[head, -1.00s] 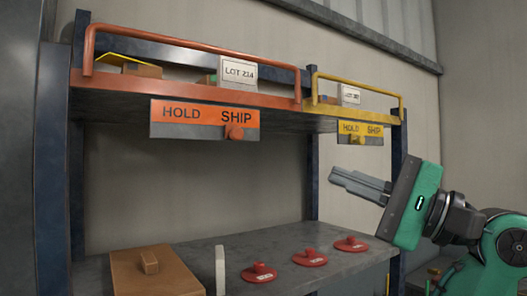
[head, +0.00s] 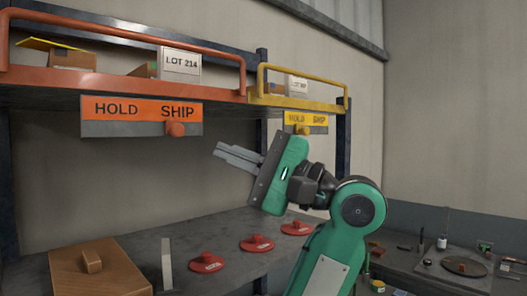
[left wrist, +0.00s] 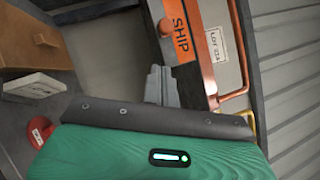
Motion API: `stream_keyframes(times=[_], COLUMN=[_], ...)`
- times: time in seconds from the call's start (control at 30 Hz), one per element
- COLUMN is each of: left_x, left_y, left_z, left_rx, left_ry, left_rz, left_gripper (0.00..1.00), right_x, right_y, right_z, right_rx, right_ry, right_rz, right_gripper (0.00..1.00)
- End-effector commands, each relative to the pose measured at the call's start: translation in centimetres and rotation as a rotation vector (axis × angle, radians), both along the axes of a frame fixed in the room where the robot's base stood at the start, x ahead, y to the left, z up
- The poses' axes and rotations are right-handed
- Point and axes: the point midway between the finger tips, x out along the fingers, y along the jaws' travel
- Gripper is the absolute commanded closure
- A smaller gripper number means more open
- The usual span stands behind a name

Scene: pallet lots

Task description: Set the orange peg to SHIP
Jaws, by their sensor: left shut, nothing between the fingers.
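The orange peg (head: 175,129) sits at the right end of its slot, under the word SHIP on the orange HOLD/SHIP sign (head: 138,109). In the left wrist view the peg (left wrist: 166,27) shows beside the word SHIP. My left gripper (head: 218,152) is shut and empty, to the right of the peg and slightly below it, apart from it. Its closed fingers also show in the left wrist view (left wrist: 157,72). A yellow sign (head: 305,118) with its own orange-yellow peg (head: 303,129) is further right. My right gripper is in neither view.
An orange rail (head: 130,35) and a yellow rail (head: 300,74) front the upper shelf, with LOT cards behind. Below, the grey shelf holds a brown box (head: 115,275), a pale upright plate (head: 166,262) and red discs (head: 257,244). A cluttered bench (head: 455,262) is at right.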

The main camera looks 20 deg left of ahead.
Motion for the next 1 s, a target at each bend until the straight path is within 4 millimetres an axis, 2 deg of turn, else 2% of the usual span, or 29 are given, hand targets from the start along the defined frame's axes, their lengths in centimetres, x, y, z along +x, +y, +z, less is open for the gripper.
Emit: stream_keyframes(times=[0.03,0.1,0.4,0.8,0.87,1.0], left_x=[-0.1,-1.0,-2.8,-3.1,-3.7,-6.4], left_y=[1.1,1.6,2.9,3.0,3.2,4.3], left_z=[0.8,1.3,2.0,1.9,1.7,1.4], left_rx=[0.000,0.001,0.000,0.000,-0.002,-0.004], left_ry=[0.000,-0.002,0.000,0.000,0.000,-0.005], left_rz=[0.004,0.000,0.000,-0.001,-0.003,-0.005], left_gripper=[1.00,1.00,1.00,1.00,1.00,1.00], right_x=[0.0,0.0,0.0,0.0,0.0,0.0], right_y=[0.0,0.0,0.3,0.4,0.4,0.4], right_z=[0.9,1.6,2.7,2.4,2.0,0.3], right_rx=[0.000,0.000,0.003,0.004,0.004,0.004], right_ry=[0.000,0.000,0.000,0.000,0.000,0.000], right_rz=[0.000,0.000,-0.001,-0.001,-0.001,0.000], right_gripper=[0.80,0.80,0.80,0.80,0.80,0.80])
